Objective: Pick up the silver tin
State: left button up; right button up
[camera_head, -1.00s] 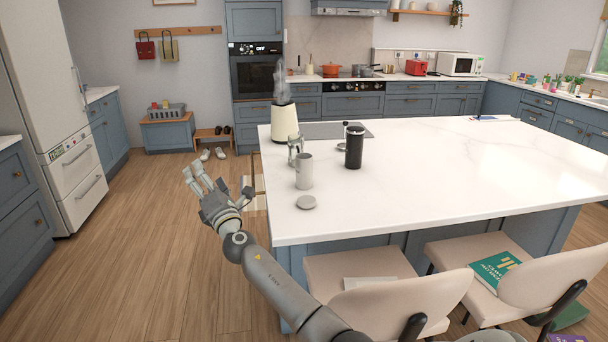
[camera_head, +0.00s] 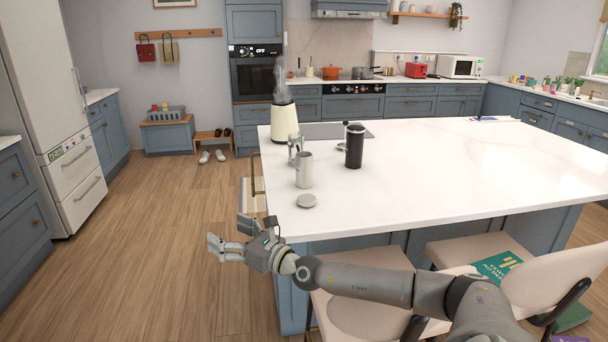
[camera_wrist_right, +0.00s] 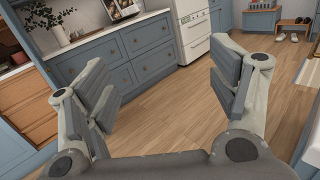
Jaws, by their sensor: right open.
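A silver-grey tin (camera_head: 304,171), a plain upright cylinder, stands on the white island near its left edge. A flat round grey lid (camera_head: 306,201) lies on the worktop in front of it. My right gripper (camera_head: 226,236) is open and empty. It is off the island's near-left corner, over the floor and to the lower left of the tin. In the right wrist view its two fingers (camera_wrist_right: 166,92) are spread apart with only floor and cabinets between them; the tin does not show there. My left gripper is not in view.
A tall black canister (camera_head: 354,147) stands right of the tin. A cream blender (camera_head: 284,118) and a greyish-green object (camera_head: 295,150) are behind it. Chairs (camera_head: 365,303) stand along the island's front (camera_head: 450,200). The worktop's right side is largely clear.

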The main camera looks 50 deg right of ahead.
aim_at(304, 170)
jog(key=l, duration=0.75)
jog(key=i+l, duration=0.1)
jog(key=l, duration=0.65)
jog(key=i+l, duration=0.1)
jog(key=l, duration=0.65)
